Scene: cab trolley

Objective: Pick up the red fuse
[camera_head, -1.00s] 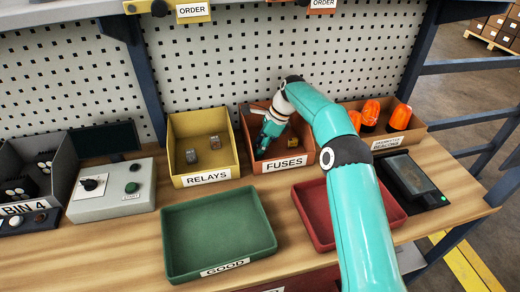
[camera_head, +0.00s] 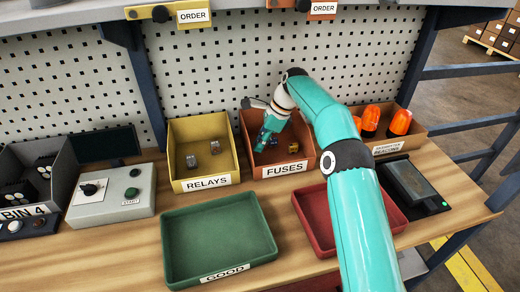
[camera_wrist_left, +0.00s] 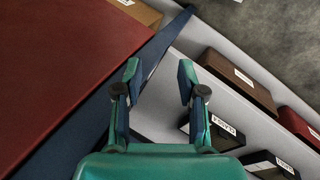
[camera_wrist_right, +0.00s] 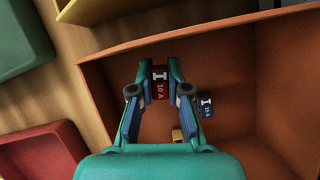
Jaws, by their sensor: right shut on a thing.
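The red fuse (camera_wrist_right: 160,90), marked 10 A, is between the fingertips of my right gripper (camera_wrist_right: 159,73) in the right wrist view. The fingers are closed against its sides. In the head view my right gripper (camera_head: 261,144) points down inside the orange FUSES bin (camera_head: 285,169), and the red fuse cannot be made out there. My left gripper (camera_wrist_left: 159,74) shows only in its own wrist view. It is open and empty, away from the fuses.
A blue fuse (camera_wrist_right: 207,106) and a partly hidden yellow fuse (camera_wrist_right: 177,135) lie in the same bin. Its walls surround the right gripper. The yellow RELAYS bin (camera_head: 208,183) is beside it. A green tray (camera_head: 220,255) and red tray (camera_head: 318,221) stand in front.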

